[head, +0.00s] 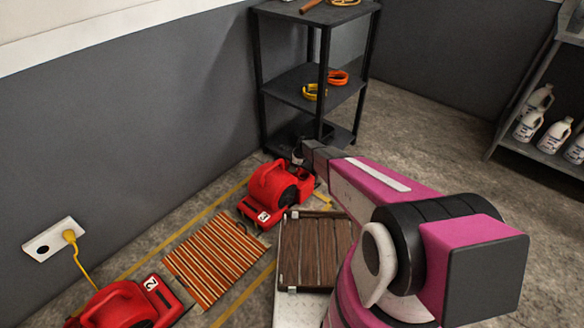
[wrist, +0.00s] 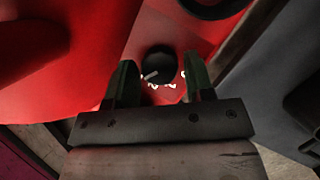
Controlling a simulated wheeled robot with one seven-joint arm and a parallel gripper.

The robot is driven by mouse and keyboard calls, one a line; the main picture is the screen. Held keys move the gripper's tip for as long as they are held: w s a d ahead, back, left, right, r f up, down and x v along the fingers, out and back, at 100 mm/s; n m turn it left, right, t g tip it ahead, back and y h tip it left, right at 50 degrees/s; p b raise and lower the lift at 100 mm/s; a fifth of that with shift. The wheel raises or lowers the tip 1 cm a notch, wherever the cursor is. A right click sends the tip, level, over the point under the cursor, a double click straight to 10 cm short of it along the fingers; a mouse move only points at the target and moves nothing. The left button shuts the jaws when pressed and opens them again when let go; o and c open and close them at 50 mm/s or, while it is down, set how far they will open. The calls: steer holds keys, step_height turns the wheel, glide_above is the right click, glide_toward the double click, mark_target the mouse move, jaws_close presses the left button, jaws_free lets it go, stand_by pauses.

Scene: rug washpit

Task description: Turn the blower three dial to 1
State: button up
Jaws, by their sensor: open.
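Blower three (head: 270,187) is a red blower with a label reading 3, on the floor beside the black shelf in the head view. In the wrist view its red casing (wrist: 60,85) fills the left and top. A black round dial (wrist: 159,62) sits on the casing, with a light pointer line towards the lower left and small white marks below and right of it. My gripper (wrist: 159,75) is open, with one finger on each side of the dial. Whether the fingers touch it I cannot tell. In the head view my gripper's tips are hard to make out near the blower.
A second red blower, labelled 2 (head: 125,305), stands at the lower left. A striped rug (head: 216,258) and a brown slatted panel (head: 315,250) lie in front of blower three. The black shelf (head: 290,85) stands close behind. Another dark round part (wrist: 213,5) shows above the dial.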

steer(key=shift+a+f, duration=0.1)
steer(key=shift+f, duration=0.2)
steer(key=c, duration=0.6)
steer(key=shift+n, duration=0.3)
steer(key=n+g, duration=0.2)
steer(key=n, duration=0.2)
steer(key=shift+w, duration=0.15)
steer(key=n+h, duration=0.1)
steer(key=n, duration=0.2)
steer(key=n+g, duration=0.1)
steer(key=n, duration=0.2)
steer(key=shift+a+g+h, duration=0.1)
steer(key=shift+g+h, duration=0.2)
steer(key=shift+h, duration=0.1)
steer(key=shift+n, duration=0.3)
steer(key=o, duration=0.6)
